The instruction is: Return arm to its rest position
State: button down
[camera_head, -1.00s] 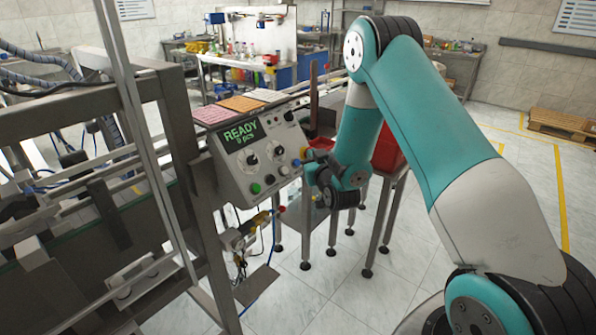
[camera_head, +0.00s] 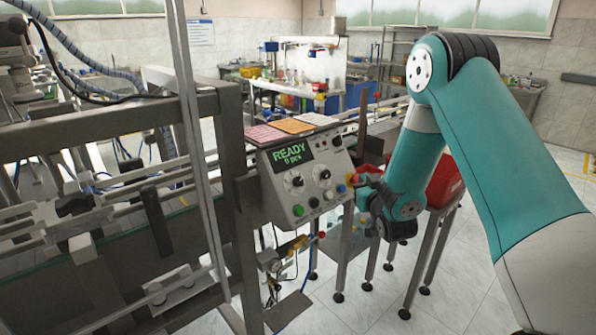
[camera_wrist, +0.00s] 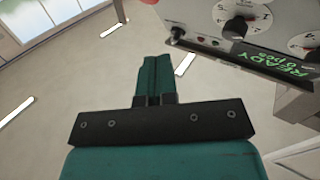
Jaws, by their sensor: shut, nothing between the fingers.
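My arm, teal and white, reaches in from the right in the head view and bends down beside the control panel (camera_head: 308,172). My gripper (camera_wrist: 154,62) shows in the wrist view with its two teal fingers together and nothing between them. In the head view its end is close to the right edge of the panel, by a red button (camera_head: 353,179), partly hidden by my wrist. I cannot tell whether it touches. The panel's display reads READY in green, with smaller text below. The panel also shows upside down at the upper right of the wrist view (camera_wrist: 245,30).
A red bin (camera_head: 444,182) stands on a metal stand behind my arm. The conveyor frame (camera_head: 110,125) fills the left side, with an upright post near the panel. Pink, orange and white pads (camera_head: 292,126) lie atop the panel. Open tiled floor (camera_head: 465,285) lies at the lower right.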

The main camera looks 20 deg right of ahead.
jog(key=s+a+r+n+g+y, duration=0.1)
jog(key=s+a+r+g+y, duration=0.15)
jog(key=a, duration=0.35)
jog(key=s+a+r+g+y, duration=0.2)
jog(key=s+a+g, duration=0.15)
jog(key=a, duration=0.35)
jog(key=s+a+r+n+g+y, duration=0.1)
jog(key=s+a+r+g+y, duration=0.1)
jog(key=s+a, duration=0.3)
jog(key=s+a+r+n+g, duration=0.1)
jog(key=s+a+n+g, duration=0.1)
jog(key=s, duration=0.5)
jog(key=s+a+r+n+g+y, duration=0.1)
jog(key=s+a+r+n+g, duration=0.1)
jog(key=s, duration=0.6)
jog(key=s+a+r+n+g, duration=0.1)
jog(key=s+a+g, duration=0.3)
jog(key=s, duration=0.4)
jog(key=shift+a+r+n+g, duration=0.25)
jog(key=shift+r+n+g, duration=0.2)
jog(key=shift+g, duration=0.25)
jog(key=shift+s+y, duration=0.1)
jog(key=shift+y, duration=0.15)
